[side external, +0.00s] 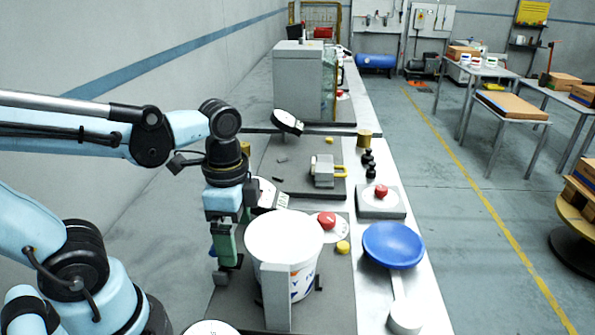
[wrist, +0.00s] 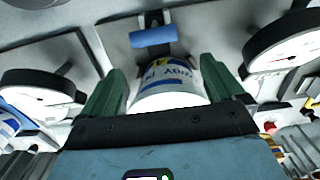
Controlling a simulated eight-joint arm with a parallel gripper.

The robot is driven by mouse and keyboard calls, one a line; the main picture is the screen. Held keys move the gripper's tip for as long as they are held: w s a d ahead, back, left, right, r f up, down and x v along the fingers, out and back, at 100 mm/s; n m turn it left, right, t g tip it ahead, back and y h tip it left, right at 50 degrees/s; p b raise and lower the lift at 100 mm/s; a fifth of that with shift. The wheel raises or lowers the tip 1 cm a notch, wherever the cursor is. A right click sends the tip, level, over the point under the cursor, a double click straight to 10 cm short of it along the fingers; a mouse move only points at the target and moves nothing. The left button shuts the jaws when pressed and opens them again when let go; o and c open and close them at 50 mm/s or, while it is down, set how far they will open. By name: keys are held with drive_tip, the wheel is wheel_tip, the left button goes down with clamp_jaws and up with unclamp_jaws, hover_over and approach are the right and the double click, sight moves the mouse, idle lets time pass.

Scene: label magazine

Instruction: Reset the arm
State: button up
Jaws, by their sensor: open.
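My gripper (side external: 226,264) hangs pointing down in the side view, at the left of a white bucket (side external: 284,236). Its green fingers also show in the wrist view (wrist: 162,68), spread apart with nothing visibly held between them. The white bucket with a blue and yellow label (wrist: 170,82) appears between and beyond the fingers in the wrist view. In the side view the gripper overlaps or stands close to the bucket's left side; I cannot tell whether they touch.
A grey upright plate (side external: 276,297) stands before the bucket. A blue bowl (side external: 394,244), a red button (side external: 381,191) and a grey block with a yellow handle (side external: 323,170) are on the bench. A dial gauge (wrist: 290,45) is at right in the wrist view.

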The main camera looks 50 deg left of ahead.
drive_tip(key=shift+r, duration=0.95)
idle(0.3)
drive_tip(key=shift+s+a+f, duration=0.1)
drive_tip(key=shift+s+f, duration=0.05)
drive_tip(key=shift+f, duration=2.05)
drive_tip(key=shift+s+a+r+t+h, duration=0.25)
drive_tip(key=shift+s+a+t+h, duration=0.05)
drive_tip(key=shift+s+a, duration=0.4)
drive_tip(key=shift+s+a+r+t+h, duration=0.2)
drive_tip(key=shift+s+a+t+h, duration=0.1)
drive_tip(key=shift+s+a, duration=0.35)
